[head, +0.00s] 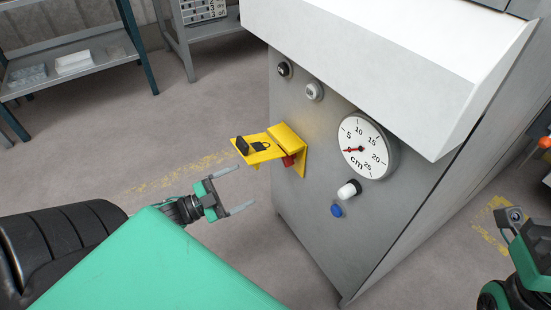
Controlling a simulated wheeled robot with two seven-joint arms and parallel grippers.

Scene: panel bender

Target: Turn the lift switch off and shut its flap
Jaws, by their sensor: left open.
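The yellow flap (258,148) with a black padlock mark stands out from the grey machine front, so it is open. A small black piece sits at its outer edge. Under its hinge side a small red part (289,161), seemingly the lift switch, shows partly; the flap hides the rest, and I cannot tell its position. My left gripper (246,187) is open and empty, below and left of the flap, apart from it. My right gripper (513,215) shows only in part at the right edge, far from the flap; its jaws are unclear.
The machine front (325,215) carries a round cm dial (366,146) with a red needle, a black-and-white knob (349,189), a blue button (337,210) and two round controls above. A white cover (390,60) overhangs it. A shelf (75,70) stands back left. Floor between is clear.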

